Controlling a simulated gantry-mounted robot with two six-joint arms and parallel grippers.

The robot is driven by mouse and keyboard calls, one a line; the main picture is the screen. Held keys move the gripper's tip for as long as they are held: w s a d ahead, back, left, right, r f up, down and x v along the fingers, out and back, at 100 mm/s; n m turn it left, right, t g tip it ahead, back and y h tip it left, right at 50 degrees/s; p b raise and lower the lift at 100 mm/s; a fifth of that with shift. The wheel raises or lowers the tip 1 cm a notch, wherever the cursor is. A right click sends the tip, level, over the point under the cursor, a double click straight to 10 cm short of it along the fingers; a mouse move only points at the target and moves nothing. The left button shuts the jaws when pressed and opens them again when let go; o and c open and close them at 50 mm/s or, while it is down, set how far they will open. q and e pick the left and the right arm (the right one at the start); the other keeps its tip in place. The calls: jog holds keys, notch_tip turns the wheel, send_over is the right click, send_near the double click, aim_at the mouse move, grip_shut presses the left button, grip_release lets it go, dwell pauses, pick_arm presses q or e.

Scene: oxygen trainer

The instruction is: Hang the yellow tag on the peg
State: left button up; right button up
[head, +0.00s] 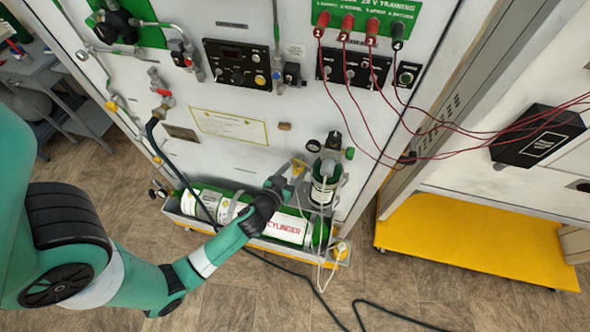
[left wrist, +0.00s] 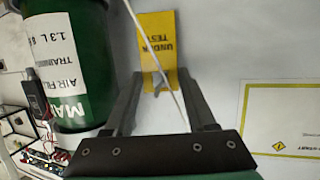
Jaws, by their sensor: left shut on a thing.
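The yellow tag (left wrist: 158,40) bears the words "UNDER TEST" in the left wrist view. Its narrow end lies between the fingertips of my left gripper (left wrist: 158,78), which is shut on it. In the head view, the tag (head: 299,166) is a small patch beyond my left gripper (head: 284,182), close to the white panel and left of the small upright green cylinder. A small brown knob (head: 285,127) sticks out of the panel above the gripper; I cannot tell whether it is the peg. My right gripper is out of view.
A small upright green cylinder (head: 325,187) stands right of the gripper, and it looms at left in the wrist view (left wrist: 68,60). A large lying cylinder (head: 285,226) rests in a tray below. A thin pale cord (left wrist: 150,45) crosses before the tag. Red leads (head: 420,120) hang at right.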

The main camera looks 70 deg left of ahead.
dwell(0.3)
pick_arm(q)
jog(key=o, duration=1.4)
jog(key=b+v, duration=0.1)
jog(key=v, duration=1)
jog(key=shift+s+d+r+b, duration=0.15)
jog(key=shift+s+d+b, duration=0.1)
jog(key=shift+b, duration=0.1)
